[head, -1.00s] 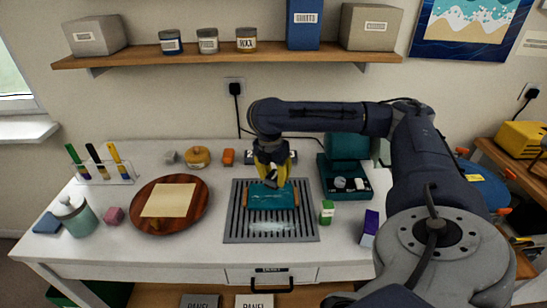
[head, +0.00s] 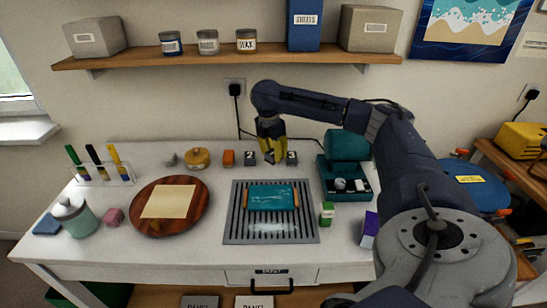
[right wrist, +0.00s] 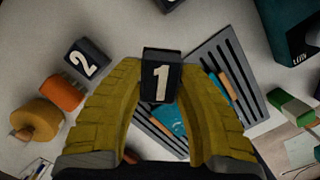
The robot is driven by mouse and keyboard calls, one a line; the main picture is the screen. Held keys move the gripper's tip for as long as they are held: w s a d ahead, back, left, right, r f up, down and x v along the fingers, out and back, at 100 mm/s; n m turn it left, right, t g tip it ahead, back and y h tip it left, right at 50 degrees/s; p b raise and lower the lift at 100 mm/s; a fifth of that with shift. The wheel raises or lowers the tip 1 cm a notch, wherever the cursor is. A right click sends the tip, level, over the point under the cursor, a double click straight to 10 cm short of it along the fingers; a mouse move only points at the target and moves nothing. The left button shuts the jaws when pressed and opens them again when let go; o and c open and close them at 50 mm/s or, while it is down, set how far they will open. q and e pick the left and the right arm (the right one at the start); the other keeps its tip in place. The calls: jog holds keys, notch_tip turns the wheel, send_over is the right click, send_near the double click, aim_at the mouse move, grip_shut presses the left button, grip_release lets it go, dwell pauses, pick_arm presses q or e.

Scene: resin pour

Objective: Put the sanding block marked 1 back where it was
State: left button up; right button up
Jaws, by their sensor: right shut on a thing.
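The sanding block marked 1 (right wrist: 162,75) is a dark block with a white label, seen in the right wrist view between the yellow fingers of my right gripper (head: 270,157). My right gripper is shut on it. In the head view the fingers largely hide the block, and I cannot tell whether it touches the bench. The block marked 2 (head: 250,158) stands just left of the gripper; it also shows in the right wrist view (right wrist: 86,60). Another dark block (head: 292,157) stands just right of the gripper. My left gripper is out of view.
A teal tray with wooden handles (head: 271,197) lies on the slotted grey rack (head: 232,226) in front. An orange block (head: 228,157) and a round yellow-brown pot (head: 198,158) stand to the left. An open teal case (head: 348,148) stands to the right.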

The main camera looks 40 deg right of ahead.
jog(key=w+d, duration=0.1)
jog(key=w+d+f, duration=0.1)
jog(key=w+d, duration=0.1)
jog(key=w+d+f, duration=0.1)
jog(key=shift+w+d, duration=0.2)
jog(key=shift+w, duration=0.1)
jog(key=shift+f, duration=2.2)
jog(key=shift+w+d+f, duration=0.15)
jog(key=shift+f, duration=0.15)
jog(key=shift+f, duration=0.15)
jog(key=o, duration=0.9)
jog(key=shift+c, duration=0.2)
notch_tip(320, 180, up, 8)
jog(key=a, duration=0.1)
